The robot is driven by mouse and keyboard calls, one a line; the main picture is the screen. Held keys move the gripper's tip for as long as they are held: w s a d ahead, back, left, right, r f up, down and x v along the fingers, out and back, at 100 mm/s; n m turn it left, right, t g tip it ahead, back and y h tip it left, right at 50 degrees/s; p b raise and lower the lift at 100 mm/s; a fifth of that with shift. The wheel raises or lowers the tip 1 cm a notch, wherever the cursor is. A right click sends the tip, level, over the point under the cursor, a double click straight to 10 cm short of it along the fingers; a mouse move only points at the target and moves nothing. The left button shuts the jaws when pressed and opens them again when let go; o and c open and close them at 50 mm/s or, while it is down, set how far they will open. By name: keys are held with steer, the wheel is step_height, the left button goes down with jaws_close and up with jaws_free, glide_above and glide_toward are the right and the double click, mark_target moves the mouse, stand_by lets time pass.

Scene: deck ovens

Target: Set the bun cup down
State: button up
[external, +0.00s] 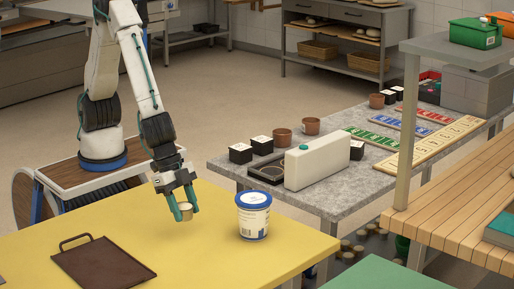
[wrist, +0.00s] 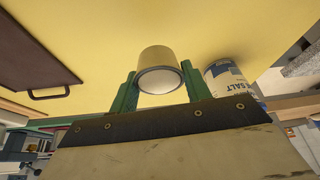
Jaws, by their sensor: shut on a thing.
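My gripper (external: 184,214) is shut on the bun cup (external: 186,211), a small tan cup, and holds it low over the yellow table (external: 210,258). In the wrist view the cup (wrist: 158,68) sits between the two green fingers of my gripper (wrist: 160,92), with its pale round end toward the camera. I cannot tell for sure whether the cup touches the table.
A white and blue salt tub (external: 253,217) stands on the yellow table right of my gripper; it also shows in the wrist view (wrist: 228,80). A dark brown tray with a handle (external: 104,268) lies to the left. Bare tabletop lies between them.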

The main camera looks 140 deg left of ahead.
glide_toward(225, 266)
steer(key=shift+w+a+f, duration=0.2)
steer(key=shift+w+f, duration=0.85)
steer(key=shift+w, duration=0.15)
steer(key=shift+f, duration=1.65)
steer(key=shift+f, duration=0.2)
steer(key=o, duration=1)
steer(key=shift+c, duration=0.2)
steer(key=shift+r, duration=0.1)
